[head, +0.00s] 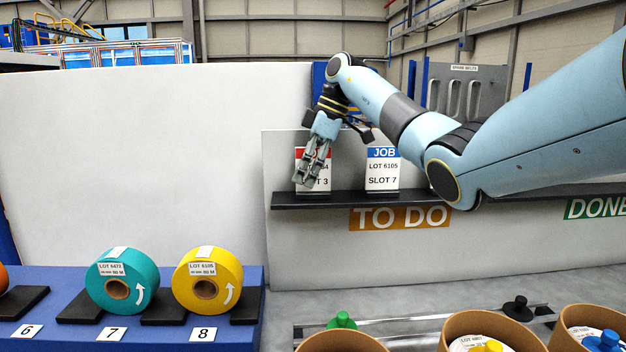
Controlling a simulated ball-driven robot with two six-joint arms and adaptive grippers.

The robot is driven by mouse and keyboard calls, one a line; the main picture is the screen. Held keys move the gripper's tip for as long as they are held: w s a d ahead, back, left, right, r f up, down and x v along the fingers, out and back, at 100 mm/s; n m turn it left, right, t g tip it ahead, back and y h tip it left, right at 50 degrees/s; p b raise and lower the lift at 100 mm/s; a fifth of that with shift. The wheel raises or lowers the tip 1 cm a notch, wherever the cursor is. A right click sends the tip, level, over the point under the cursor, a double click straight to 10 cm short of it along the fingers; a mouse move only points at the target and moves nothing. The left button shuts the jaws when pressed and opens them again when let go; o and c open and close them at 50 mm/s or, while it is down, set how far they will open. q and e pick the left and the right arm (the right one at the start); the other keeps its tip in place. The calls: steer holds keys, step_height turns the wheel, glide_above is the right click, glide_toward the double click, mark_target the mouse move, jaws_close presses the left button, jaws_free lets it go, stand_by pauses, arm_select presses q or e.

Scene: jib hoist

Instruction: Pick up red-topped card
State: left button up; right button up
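The red-topped card (323,183) stands upright at the left end of the black TO DO ledge (300,200) on the white panel. Part of its text reads "SLOT 3" or similar, with its left part hidden behind my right gripper (308,182). My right gripper reaches in from the right with its fingers pointing down, overlapping the card. The frame does not show whether the fingers touch it or are closed on it. My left gripper is not in view.
A blue-topped card (382,170) stands to the right on the same ledge, reading "SLOT 7". Teal (122,280) and yellow (207,280) rolls sit on a blue stand at lower left. Brown tubs (488,325) stand at lower right.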

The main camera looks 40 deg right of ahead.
steer(key=shift+s, duration=0.1)
steer(key=shift+c, duration=0.4)
jaws_close()
steer(key=shift+r, duration=0.1)
